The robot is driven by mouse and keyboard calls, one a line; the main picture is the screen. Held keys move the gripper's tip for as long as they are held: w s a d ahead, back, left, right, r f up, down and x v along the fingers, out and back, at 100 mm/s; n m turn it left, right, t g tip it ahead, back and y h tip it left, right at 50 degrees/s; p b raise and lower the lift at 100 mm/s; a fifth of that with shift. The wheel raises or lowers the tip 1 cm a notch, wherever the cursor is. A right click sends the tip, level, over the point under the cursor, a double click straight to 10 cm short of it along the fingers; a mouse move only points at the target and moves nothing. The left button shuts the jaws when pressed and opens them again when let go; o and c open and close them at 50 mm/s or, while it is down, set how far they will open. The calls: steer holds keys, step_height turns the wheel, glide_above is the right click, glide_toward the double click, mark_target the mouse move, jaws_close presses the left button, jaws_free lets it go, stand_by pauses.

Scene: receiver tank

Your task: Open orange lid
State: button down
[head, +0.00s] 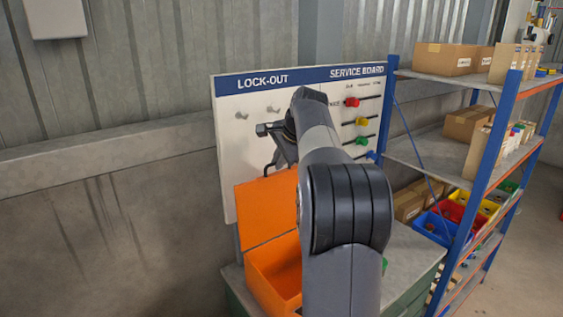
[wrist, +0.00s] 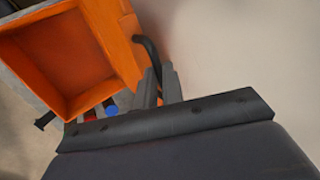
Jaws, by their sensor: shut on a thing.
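The orange box (head: 262,275) stands on a grey bench top in front of the board. Its orange lid (head: 262,208) is raised, standing steeply up at the back of the box, so the inside shows. In the wrist view the open box (wrist: 52,62) is at upper left, with the lid (wrist: 122,38) along its right side. A black handle (wrist: 147,48) sticks out from the lid. My gripper (wrist: 163,72) is shut on the handle. In the head view my gripper (head: 280,160) is at the lid's top edge, and my arm hides the lid's right part.
The service board (head: 228,140) stands close behind the lid, with grey hooks and coloured knobs (head: 360,122). A blue and orange shelf rack (head: 425,150) with cartons and bins stands at the right. A corrugated wall is at the left.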

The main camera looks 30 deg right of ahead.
steer(key=shift+r, duration=0.1)
steer(key=c, duration=1.5)
jaws_free()
steer(key=shift+c, duration=0.2)
steer(key=v, duration=1)
steer(key=shift+s+r+b, duration=0.3)
steer(key=shift+b, duration=0.1)
steer(key=shift+c, duration=0.2)
